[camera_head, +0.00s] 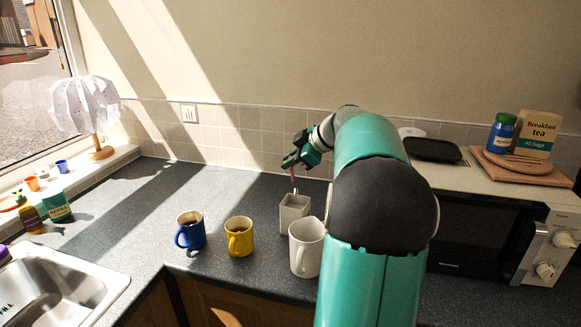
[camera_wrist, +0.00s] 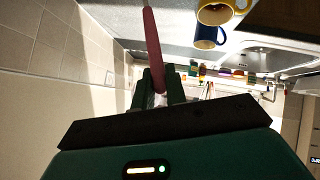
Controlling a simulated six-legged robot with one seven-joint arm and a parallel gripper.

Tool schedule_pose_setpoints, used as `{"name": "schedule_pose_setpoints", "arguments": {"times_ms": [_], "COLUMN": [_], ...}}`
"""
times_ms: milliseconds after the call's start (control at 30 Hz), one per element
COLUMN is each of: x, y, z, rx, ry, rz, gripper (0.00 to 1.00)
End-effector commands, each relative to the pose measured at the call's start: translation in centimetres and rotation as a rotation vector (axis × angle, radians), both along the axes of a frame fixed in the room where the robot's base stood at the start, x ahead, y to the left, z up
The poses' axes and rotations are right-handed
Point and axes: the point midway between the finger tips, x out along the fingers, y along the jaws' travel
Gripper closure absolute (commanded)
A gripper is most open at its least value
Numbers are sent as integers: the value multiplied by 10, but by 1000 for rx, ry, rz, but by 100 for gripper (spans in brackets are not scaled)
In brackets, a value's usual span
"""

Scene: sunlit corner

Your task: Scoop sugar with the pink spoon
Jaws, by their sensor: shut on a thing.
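My gripper (camera_head: 291,160) is shut on the pink spoon (camera_head: 293,177), which hangs down over the white square pot (camera_head: 294,220) on the worktop. The spoon's lower end is at the pot's opening; I cannot tell whether it is inside or just above. In the wrist view, the pink spoon (camera_wrist: 152,45) runs up from between the fingers of my gripper (camera_wrist: 160,88). The pot's contents are too small to make out, so I cannot see any sugar.
A white mug (camera_head: 306,252) stands right in front of the pot. A yellow mug (camera_head: 239,241) and a blue mug (camera_head: 190,236) stand to the left. The microwave (camera_head: 475,235) is at right, the sink (camera_head: 60,290) at lower left. The worktop behind the mugs is clear.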

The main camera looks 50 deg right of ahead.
Motion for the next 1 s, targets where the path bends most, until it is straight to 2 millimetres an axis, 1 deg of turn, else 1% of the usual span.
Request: {"name": "schedule_pose_setpoints", "arguments": {"times_ms": [433,567,1000], "x": [0,0,0], "y": [0,0,0], "z": [31,34,34], "rx": [-1,0,1], "ry": [1,1,1], "rz": [0,0,0], "gripper": [100,100,100]}}
